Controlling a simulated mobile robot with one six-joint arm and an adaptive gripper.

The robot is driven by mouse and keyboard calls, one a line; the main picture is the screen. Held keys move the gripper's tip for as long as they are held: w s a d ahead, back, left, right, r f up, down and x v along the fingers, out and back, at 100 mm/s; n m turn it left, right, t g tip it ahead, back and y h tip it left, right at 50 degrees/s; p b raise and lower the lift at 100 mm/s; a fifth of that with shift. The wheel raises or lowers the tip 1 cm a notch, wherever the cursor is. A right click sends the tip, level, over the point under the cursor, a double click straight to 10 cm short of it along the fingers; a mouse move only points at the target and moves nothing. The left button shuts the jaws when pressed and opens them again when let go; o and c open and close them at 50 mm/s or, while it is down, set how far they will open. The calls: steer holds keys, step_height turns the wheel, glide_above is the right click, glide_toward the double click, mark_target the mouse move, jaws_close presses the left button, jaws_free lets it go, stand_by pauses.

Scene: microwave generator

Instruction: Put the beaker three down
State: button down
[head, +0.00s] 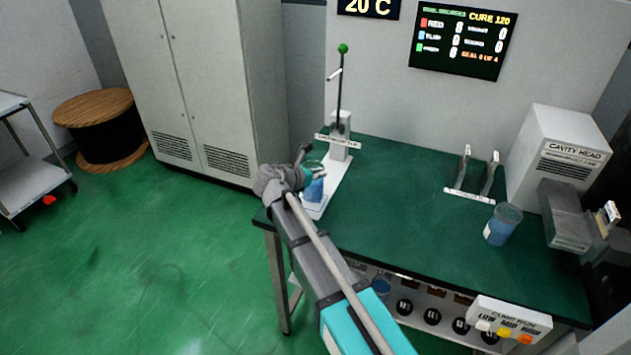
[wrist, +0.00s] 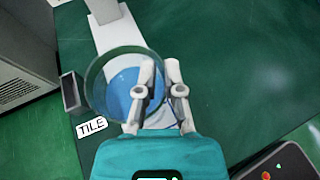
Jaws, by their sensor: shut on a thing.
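My gripper (head: 312,174) is shut on a beaker (head: 314,190) of blue liquid, over the left end of the green bench (head: 400,215). In the wrist view the fingers (wrist: 162,92) pinch the right side of the beaker's wall (wrist: 93,90), and the blue liquid shows through its round mouth. The beaker is over or beside the white base plate of a press-like stand (head: 340,135); I cannot tell whether it touches anything below. No number is readable on it. A second beaker (head: 503,224) with blue liquid stands at the bench's right.
A tag reading TILE (wrist: 91,126) lies near the held beaker. A white rack with two uprights (head: 475,175) and the cavity head box (head: 560,150) stand at the right. A LOW MID HIGH button panel (head: 510,322) is at the front. The bench middle is clear.

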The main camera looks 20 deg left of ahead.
steer(key=shift+f+b, duration=0.4)
steer(key=shift+f, duration=0.25)
steer(key=shift+f, duration=0.15)
steer(key=c, duration=0.7)
jaws_free()
steer(key=shift+r, duration=0.2)
steer(key=p+v, duration=0.4)
steer(key=v, duration=0.8)
steer(key=shift+a+f+p, duration=0.1)
steer(key=shift+p, duration=0.25)
